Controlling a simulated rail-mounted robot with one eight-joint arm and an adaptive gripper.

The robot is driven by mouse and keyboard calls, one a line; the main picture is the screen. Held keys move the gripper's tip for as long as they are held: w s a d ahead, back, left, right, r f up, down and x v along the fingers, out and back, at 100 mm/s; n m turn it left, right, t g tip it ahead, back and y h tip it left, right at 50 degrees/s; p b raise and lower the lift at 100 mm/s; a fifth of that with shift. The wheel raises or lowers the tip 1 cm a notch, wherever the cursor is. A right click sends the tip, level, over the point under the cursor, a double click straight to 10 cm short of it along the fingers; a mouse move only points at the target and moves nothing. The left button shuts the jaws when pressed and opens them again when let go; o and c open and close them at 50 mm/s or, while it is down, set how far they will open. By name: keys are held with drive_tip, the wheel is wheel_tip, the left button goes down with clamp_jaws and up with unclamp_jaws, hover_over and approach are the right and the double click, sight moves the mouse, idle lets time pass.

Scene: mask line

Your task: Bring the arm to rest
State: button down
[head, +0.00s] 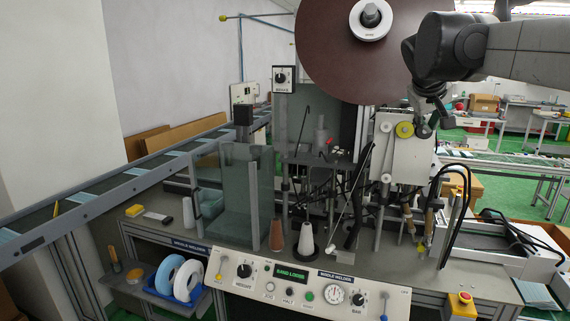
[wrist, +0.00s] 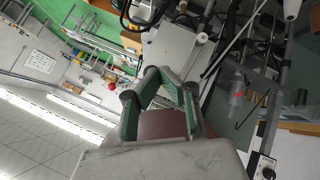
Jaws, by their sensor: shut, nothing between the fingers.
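My arm reaches in from the right edge of the head view, high above the machine bench. My gripper (head: 423,128) hangs at its end, in front of the white box of the machine (head: 393,145) and near its yellow round part. In the wrist view my gripper (wrist: 160,84) shows its green-padded fingers, shut and empty. It holds nothing, and I cannot tell how far it is from the white box.
A large brown reel (head: 330,50) stands left of my arm. The control panel (head: 300,280), cones of thread and a yellow-and-red button box (head: 460,305) line the bench front. A conveyor (head: 95,195) runs at left. Black cables loop right of the machine.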

drive_tip(key=s+a+f+y+b, duration=0.2)
drive_tip(key=s+a+f, duration=0.3)
drive_tip(key=s+f, duration=0.6)
drive_tip(key=s+a+f+y+b, duration=0.1)
drive_tip(key=s+a+f+b, duration=0.2)
drive_tip(key=s+f, duration=0.8)
drive_tip(key=s+a+f+m+y+b, duration=0.1)
drive_tip(key=s+a+f+y+b, duration=0.1)
drive_tip(key=s+a+f, duration=0.5)
drive_tip(key=s+f+b, duration=0.1)
drive_tip(key=s+f, duration=0.3)
drive_tip(key=f, duration=0.3)
drive_tip(key=shift+s+a+f+y, duration=0.2)
drive_tip(key=shift+f+y, duration=0.05)
drive_tip(key=shift+y, duration=0.05)
